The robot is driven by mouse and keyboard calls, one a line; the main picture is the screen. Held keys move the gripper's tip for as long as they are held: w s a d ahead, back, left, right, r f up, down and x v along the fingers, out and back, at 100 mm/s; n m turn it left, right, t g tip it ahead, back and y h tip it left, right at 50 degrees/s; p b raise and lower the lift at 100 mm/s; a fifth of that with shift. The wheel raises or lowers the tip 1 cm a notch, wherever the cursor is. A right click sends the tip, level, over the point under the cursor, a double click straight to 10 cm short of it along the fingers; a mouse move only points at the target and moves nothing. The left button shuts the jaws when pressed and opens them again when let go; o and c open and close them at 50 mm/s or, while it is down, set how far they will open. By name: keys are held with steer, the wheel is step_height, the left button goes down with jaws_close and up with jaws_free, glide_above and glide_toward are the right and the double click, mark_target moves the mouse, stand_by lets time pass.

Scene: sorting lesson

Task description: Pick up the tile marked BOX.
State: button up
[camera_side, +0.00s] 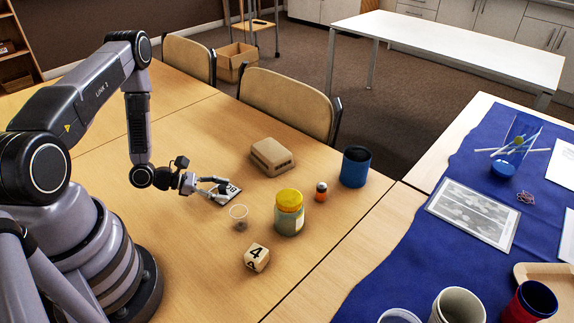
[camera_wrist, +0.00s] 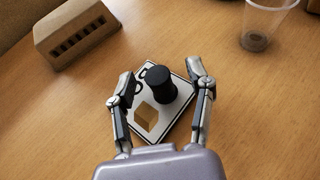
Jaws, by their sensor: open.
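A white tile (camera_wrist: 167,117) with a dark edge lies on the wooden table, with a picture of a brown box and black lettering partly hidden on it. A black knob (camera_wrist: 161,84) stands up from the tile and covers part of the lettering. My gripper (camera_wrist: 164,88) is open, with one finger at each side of the tile and knob. Neither finger is seen pressing on the knob. In the side view the tile (camera_side: 232,194) shows just beyond my gripper (camera_side: 222,187), low over the table.
A clear cup (camera_side: 238,217) stands close by, with a yellow-lidded jar (camera_side: 289,212) beyond it. A beige slotted block (camera_side: 273,156), a small orange-and-black bottle (camera_side: 321,192), a blue cup (camera_side: 354,167) and a cube marked 4 (camera_side: 256,257) stand around. Table between them is bare.

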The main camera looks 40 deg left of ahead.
jaws_close()
stand_by(0.3)
steer(key=shift+r, duration=0.1)
